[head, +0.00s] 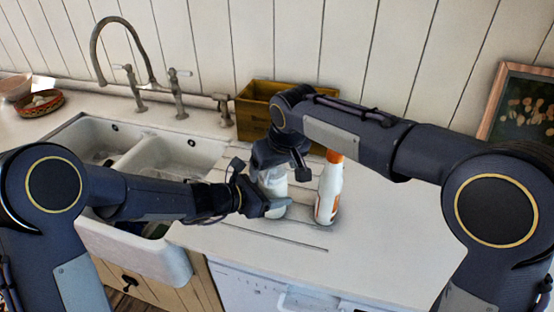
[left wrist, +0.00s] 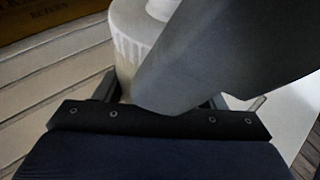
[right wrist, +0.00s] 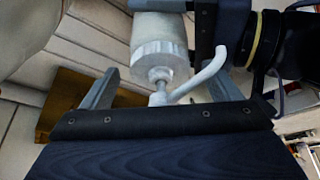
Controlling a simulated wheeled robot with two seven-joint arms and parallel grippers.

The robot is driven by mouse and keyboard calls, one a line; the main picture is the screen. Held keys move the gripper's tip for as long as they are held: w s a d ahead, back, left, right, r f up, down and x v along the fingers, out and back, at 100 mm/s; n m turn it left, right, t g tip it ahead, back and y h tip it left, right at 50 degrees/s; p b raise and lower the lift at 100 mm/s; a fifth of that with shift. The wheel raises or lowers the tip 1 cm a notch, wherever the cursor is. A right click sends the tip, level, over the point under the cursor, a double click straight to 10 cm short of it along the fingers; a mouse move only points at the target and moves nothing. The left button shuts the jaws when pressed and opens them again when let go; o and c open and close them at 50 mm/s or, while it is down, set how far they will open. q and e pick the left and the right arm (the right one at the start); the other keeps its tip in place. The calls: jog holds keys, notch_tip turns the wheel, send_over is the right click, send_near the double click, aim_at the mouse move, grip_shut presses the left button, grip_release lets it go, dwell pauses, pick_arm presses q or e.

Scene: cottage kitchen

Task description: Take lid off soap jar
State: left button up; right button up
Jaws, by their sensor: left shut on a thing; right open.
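The soap jar (head: 272,181) is white and stands upright on the counter, mostly covered by my grippers in the head view. My left gripper (head: 267,205) is shut on the jar's body from the left; the jar also shows between its fingers in the left wrist view (left wrist: 127,45). The white ribbed lid (right wrist: 160,50) with its pump spout (right wrist: 206,73) is on the jar. My right gripper (head: 279,165) is above the jar, open. In the right wrist view its fingers stand apart on either side of the lid and pump; I see no contact.
A white bottle with an orange cap (head: 328,190) stands close to the right of the jar. A wooden box (head: 252,108) is behind, against the wall. The double sink (head: 150,150) and tap (head: 150,75) are at the left. The counter to the right (head: 385,235) is clear.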

jog(key=c, duration=1.2)
jog(key=shift+o, duration=0.2)
jog(key=shift+r, duration=0.2)
jog(key=shift+r, duration=0.95)
jog(key=shift+r, duration=2)
pick_arm(q)
jog(key=o, duration=1.5)
jog(key=shift+a+r, duration=0.1)
